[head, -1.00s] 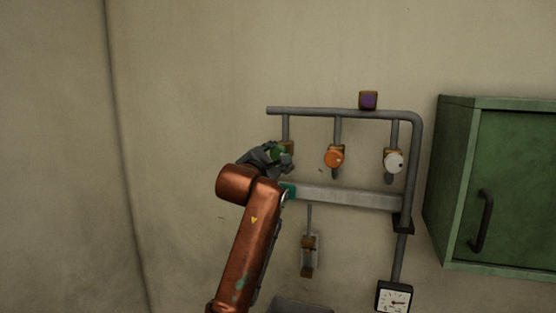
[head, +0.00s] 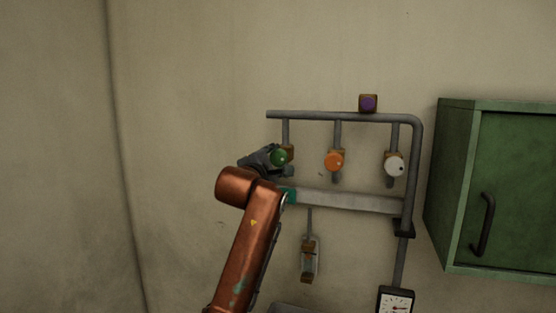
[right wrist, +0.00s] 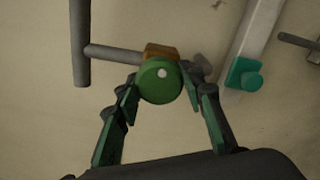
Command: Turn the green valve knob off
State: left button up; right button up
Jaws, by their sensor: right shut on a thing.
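The green valve knob (head: 279,157) is a round knob with a white dot, on the leftmost drop of the grey pipe frame. In the right wrist view the green knob (right wrist: 160,82) sits on a brass body (right wrist: 161,52), its dot near the middle of its face. My right gripper (head: 278,164) is at the knob, with its fingers (right wrist: 161,88) on either side of it, shut on it. The fingers hide part of the knob's sides. My left gripper is not in view.
An orange knob (head: 334,161) and a white knob (head: 394,164) sit to the right on the same pipe frame (head: 330,114). A purple-faced block (head: 368,103) is on the top pipe. A green cabinet (head: 516,190) is at the right, with a gauge (head: 396,302) low down.

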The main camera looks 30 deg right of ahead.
jog(key=o, duration=1.2)
jog(key=shift+a, duration=0.1)
jog(key=v, duration=1.2)
